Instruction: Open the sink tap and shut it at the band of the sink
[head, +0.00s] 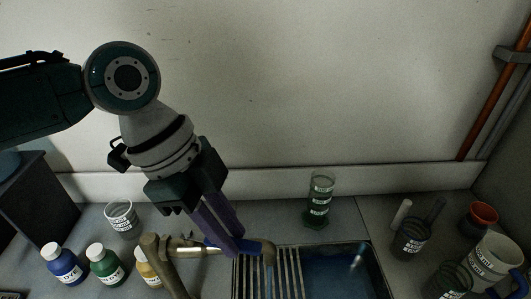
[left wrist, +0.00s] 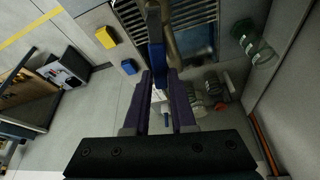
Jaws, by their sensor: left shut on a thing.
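My left gripper (head: 233,248) reaches down from the upper left to the tap and is shut on its blue lever (head: 217,243). The brass-coloured tap (head: 188,247) stands at the sink's left side, its spout curving down at the right end. In the left wrist view the blue lever (left wrist: 156,55) lies between my purple fingers (left wrist: 160,108), with the spout (left wrist: 172,42) beside it. The sink (head: 372,272) has a dark blue inside with a small pale streak, which may be a glint. I cannot make out its band or whether water runs. My right gripper is not in view.
A slatted rack (head: 285,270) covers the sink's left part. A green-based glass cylinder (head: 319,200) stands behind the sink. Left are a beaker (head: 121,219) and capped bottles (head: 104,265). Right are a dark cup (head: 410,238), an orange pot (head: 480,217) and a white jug (head: 490,262).

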